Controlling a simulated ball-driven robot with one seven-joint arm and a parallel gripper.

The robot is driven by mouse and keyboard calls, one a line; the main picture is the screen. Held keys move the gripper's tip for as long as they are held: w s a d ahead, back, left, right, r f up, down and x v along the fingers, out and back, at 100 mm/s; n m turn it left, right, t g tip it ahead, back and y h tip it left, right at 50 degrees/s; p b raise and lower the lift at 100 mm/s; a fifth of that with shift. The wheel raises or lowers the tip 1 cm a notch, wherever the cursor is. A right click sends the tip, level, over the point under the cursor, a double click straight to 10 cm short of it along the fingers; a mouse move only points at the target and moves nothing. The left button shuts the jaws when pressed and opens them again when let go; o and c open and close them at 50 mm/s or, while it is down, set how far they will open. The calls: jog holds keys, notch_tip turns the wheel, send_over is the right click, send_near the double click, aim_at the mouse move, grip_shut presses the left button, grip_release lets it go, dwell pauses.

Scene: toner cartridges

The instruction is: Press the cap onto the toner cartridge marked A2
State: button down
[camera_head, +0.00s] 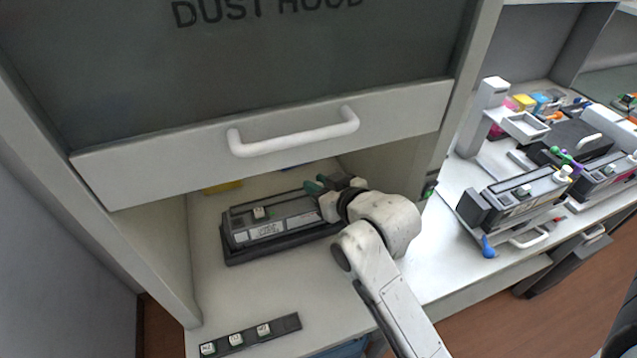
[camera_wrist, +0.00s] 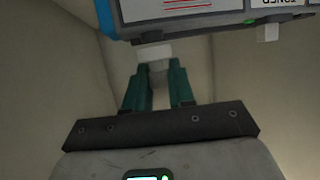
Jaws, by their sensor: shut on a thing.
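A dark grey toner cartridge (camera_head: 275,215) lies on a black base under the dust hood. Its marking is too small to read. It also shows at the top of the wrist view (camera_wrist: 195,12), with a pale label and a blue end. My gripper (camera_head: 315,187) is at its right end, and my wrist hides that end. In the wrist view the green fingers of my gripper (camera_wrist: 157,75) are shut on a small whitish piece, which looks like the cap (camera_wrist: 154,51). The cap is just below the cartridge's edge; I cannot tell whether they touch.
The hood's raised sash with its white handle (camera_head: 293,135) hangs above my arm. A black strip (camera_head: 285,325) with white labelled pieces lies at the front. Another cartridge (camera_head: 520,193) rests on a stand on the right bench. The hood floor left of the cartridge is clear.

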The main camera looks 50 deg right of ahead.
jog(key=shift+f, duration=0.65)
dwell(1.4)
jog(key=c, duration=0.9)
grip_release()
jog(key=v, duration=1.1)
jog(key=shift+p, duration=0.4)
jog(key=shift+f, duration=0.1)
